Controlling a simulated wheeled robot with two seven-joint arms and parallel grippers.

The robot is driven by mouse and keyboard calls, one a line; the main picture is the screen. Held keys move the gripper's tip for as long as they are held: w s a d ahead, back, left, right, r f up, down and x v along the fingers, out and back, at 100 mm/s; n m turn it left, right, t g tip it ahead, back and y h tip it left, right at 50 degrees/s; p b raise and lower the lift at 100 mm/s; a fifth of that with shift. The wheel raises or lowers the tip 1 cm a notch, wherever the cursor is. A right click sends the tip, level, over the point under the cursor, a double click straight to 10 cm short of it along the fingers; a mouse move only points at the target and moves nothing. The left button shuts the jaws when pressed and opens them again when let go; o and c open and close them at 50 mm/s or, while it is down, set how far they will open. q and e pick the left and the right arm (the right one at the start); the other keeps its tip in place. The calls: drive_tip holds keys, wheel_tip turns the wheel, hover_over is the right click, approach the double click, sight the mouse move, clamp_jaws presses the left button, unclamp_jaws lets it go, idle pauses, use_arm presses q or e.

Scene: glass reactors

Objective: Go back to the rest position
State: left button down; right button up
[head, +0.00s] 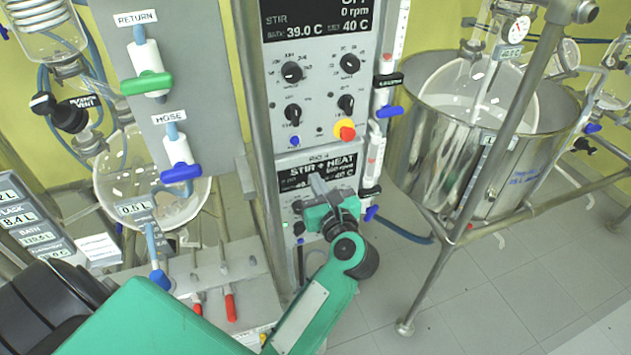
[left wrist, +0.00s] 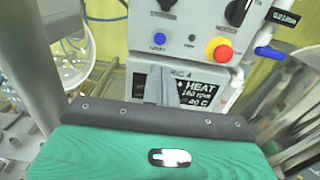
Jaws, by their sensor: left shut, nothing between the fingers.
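My left gripper (head: 318,184) is shut and empty in the head view. Its grey fingertips are in front of the lower "STIR + HEAT" panel (head: 292,177), overlapping its display; whether they touch it I cannot tell. In the left wrist view the closed fingers (left wrist: 158,86) point at the same panel (left wrist: 205,88), below the red and yellow button (left wrist: 219,50). My green left arm comes in from the lower left. My right gripper is in neither view.
The upper control box (head: 320,70) with knobs stands above the gripper. A steel bath (head: 450,150) with a glass flask is at the right on a tube frame (head: 440,262). A glass vessel (head: 120,190) and valve panel (head: 165,100) are at the left. Grey floor (head: 500,290) is clear at lower right.

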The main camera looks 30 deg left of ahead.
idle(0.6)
use_arm(q)
drive_tip(key=w+d+f+m+t+h, duration=0.2)
drive_tip(key=d+f+m+t+h, duration=0.1)
drive_tip(key=f+m, duration=0.6)
drive_tip(key=w+d+f+m+t+h, duration=0.2)
drive_tip(key=d+f+m+t+h, duration=0.1)
drive_tip(key=f+m, duration=0.65)
drive_tip(key=s+d+f+m+g+h, duration=0.15)
drive_tip(key=s+f+m+h, duration=0.25)
drive_tip(key=f+m, duration=0.55)
drive_tip(key=s+d+f+m+g+h, duration=0.1)
drive_tip(key=s+d+f+m+h, duration=0.3)
drive_tip(key=f, duration=1)
drive_tip(key=s+a+f+m+g, duration=0.3)
drive_tip(key=s+f+m+g, duration=0.25)
drive_tip(key=s+f, duration=0.75)
drive_tip(key=s+a+f+m+g, duration=0.3)
drive_tip(key=s+f+m+g, duration=0.3)
drive_tip(key=s+f, duration=0.7)
drive_tip(key=s+a+f+m+g, duration=0.1)
drive_tip(key=s+a+m, duration=0.1)
drive_tip(key=s, duration=0.5)
drive_tip(key=s+a+f+m+g, duration=0.1)
drive_tip(key=s+a+m, duration=0.1)
drive_tip(key=s, duration=0.6)
drive_tip(key=shift+s+a+m+g, duration=0.3)
drive_tip(key=shift+m+g, duration=0.05)
drive_tip(key=shift+g, duration=0.05)
